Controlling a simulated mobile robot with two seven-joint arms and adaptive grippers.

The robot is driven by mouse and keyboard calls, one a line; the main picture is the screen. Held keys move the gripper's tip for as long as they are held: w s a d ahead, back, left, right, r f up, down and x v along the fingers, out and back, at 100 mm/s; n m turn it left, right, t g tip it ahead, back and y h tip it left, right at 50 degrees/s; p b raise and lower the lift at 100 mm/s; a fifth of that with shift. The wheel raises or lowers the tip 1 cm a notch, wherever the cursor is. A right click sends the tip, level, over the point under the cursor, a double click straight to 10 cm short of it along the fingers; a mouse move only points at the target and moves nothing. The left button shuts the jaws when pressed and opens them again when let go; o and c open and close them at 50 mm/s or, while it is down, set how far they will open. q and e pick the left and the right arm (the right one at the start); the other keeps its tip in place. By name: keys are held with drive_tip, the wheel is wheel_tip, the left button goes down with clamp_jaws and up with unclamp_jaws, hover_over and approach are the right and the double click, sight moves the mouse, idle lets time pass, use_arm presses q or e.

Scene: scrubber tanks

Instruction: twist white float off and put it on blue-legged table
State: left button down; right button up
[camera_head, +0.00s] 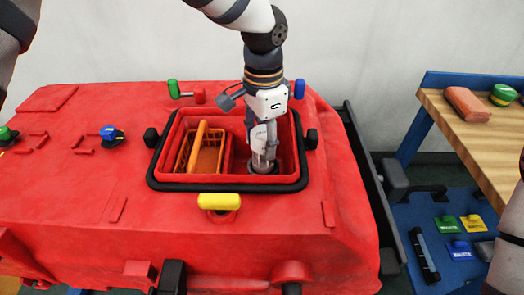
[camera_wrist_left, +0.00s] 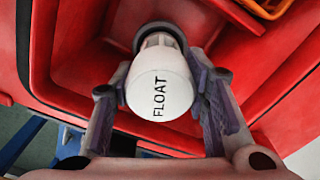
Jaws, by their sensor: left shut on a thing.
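The white float (camera_wrist_left: 160,92), marked FLOAT, fills the middle of the left wrist view. It sits at a dark round fitting (camera_wrist_left: 150,35) inside the red tank. My left gripper (camera_head: 264,160) reaches down into the tank's right compartment in the head view. In the left wrist view its two fingers close on the float from both sides. The gripper mostly hides the float in the head view. The blue-legged table (camera_head: 453,122) with a wooden top stands at the right. My right gripper does not show.
An orange basket (camera_head: 208,160) stands in the tank's left compartment. A black-edged rim (camera_head: 230,188) with a yellow handle (camera_head: 219,201) surrounds the opening. A reddish block (camera_head: 467,104) and a green-yellow round item (camera_head: 503,95) lie on the table. The table's front part is bare.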

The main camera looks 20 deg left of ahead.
use_arm(q)
drive_tip(key=shift+r, duration=0.2)
drive_tip(key=shift+r, duration=2.5)
